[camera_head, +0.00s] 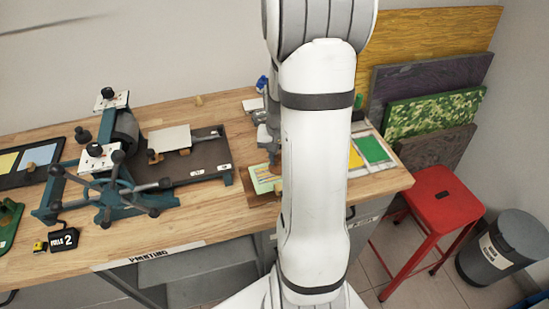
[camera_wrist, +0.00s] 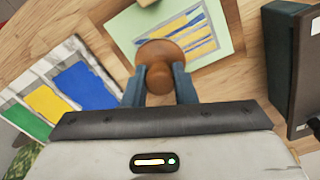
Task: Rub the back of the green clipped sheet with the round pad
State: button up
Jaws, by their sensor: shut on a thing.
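My gripper (camera_wrist: 158,86) is shut on the knob of the round wooden pad (camera_wrist: 163,52) in the wrist view. The pad is over the lower left part of the pale green sheet (camera_wrist: 222,45), which bears yellow and blue stripes. I cannot tell whether the pad touches the sheet. In the head view the sheet (camera_head: 262,177) lies on the bench beside my arm, partly hidden by it. A small wooden piece, perhaps the clip (camera_wrist: 146,2), is at the sheet's far edge in the wrist view.
A teal press (camera_head: 115,185) with a spoked wheel and dark bed (camera_head: 205,160) stands left of the sheet. A red stool (camera_head: 440,205) and grey bin (camera_head: 505,250) stand right of the bench.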

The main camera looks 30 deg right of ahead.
jog(key=shift+s, duration=0.65)
jog(key=shift+w+a+f+b, duration=0.1)
jog(key=shift+w+a+b, duration=0.1)
jog(key=shift+a, duration=0.45)
jog(key=shift+w+a+f+b, duration=0.1)
jog(key=shift+a+b, duration=0.05)
jog(key=shift+a, duration=0.45)
jog(key=shift+w+a+r, duration=0.1)
jog(key=shift+w+a, duration=0.15)
jog(key=shift+a, duration=0.6)
jog(key=shift+w+a+r, duration=0.1)
jog(key=shift+w+a, duration=0.1)
jog(key=shift+a, duration=0.65)
jog(key=shift+d, duration=0.15)
jog(key=shift+s+d+f, duration=0.1)
jog(key=shift+s+d, duration=0.15)
jog(key=shift+d, duration=0.65)
jog(key=shift+s+d+r, duration=0.1)
jog(key=shift+s+d, duration=0.15)
jog(key=shift+d, duration=0.7)
jog(key=shift+s+d+f, duration=0.1)
jog(key=shift+s+d, duration=0.15)
jog(key=shift+d, duration=0.65)
jog(key=shift+w+a, duration=0.25)
jog(key=shift+a, duration=0.8)
jog(key=shift+a, duration=0.1)
